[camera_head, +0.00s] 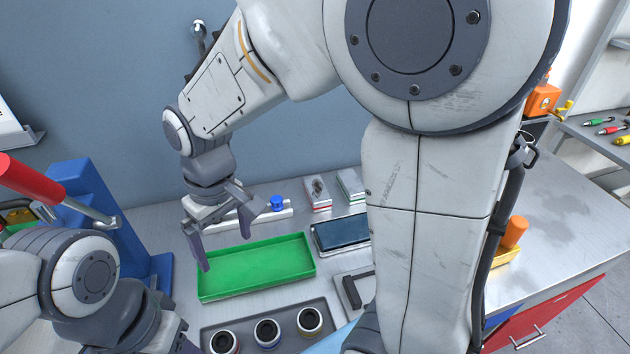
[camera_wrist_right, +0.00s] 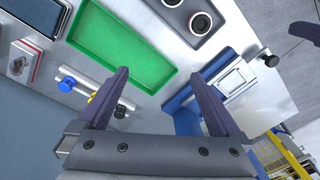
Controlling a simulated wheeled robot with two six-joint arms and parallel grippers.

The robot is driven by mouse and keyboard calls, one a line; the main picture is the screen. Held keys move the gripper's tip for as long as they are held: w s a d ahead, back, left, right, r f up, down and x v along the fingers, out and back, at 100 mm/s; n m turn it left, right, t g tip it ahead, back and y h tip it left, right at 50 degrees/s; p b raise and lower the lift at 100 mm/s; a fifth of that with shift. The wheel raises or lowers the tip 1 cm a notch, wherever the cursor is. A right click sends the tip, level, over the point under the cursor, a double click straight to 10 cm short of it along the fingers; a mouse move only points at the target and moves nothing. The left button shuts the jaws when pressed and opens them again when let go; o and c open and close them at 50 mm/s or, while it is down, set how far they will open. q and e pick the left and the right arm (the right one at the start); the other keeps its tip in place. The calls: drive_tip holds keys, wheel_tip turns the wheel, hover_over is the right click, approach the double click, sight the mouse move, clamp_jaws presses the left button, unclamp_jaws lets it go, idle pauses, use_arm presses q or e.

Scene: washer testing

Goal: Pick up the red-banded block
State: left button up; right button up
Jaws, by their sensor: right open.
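The red-banded block (camera_head: 317,193) stands at the back of the metal bench, a small pale block with a red band near its base and a dark fitting on top. In the right wrist view the block (camera_wrist_right: 19,66) is at the far left. My right gripper (camera_head: 230,243) is open and empty, above the left part of the green tray (camera_head: 307,258) and left of the block. Its two fingers also show in the right wrist view (camera_wrist_right: 163,82), well apart. My left gripper is at the lower left of the head view, mostly cut off, and its fingers are unclear.
A green-banded block (camera_head: 350,184) stands right of the red-banded one. A dark-screened device (camera_head: 342,232) lies in front. A rail with a blue knob (camera_head: 277,202) is left of the block. A holder with several dark rings (camera_head: 267,332) is in front, and a blue press (camera_head: 82,200) stands left.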

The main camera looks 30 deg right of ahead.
drive_tip(key=w+d+f+m+p, duration=0.1)
drive_tip(key=w+d+m, duration=0.2)
drive_tip(key=w+d, duration=0.85)
drive_tip(key=m+p, duration=0.3)
drive_tip(key=m, duration=0.1)
hover_over(317, 188)
drive_tip(key=shift+h, duration=0.4)
wheel_tip(317, 188, down, 11)
drive_tip(key=shift+f, duration=0.1)
wheel_tip(317, 188, down, 5)
drive_tip(key=shift+f+p, duration=0.2)
drive_tip(key=shift+p, duration=0.85)
drive_tip(key=shift+f, duration=0.25)
drive_tip(key=shift+r, duration=0.1)
clamp_jaws()
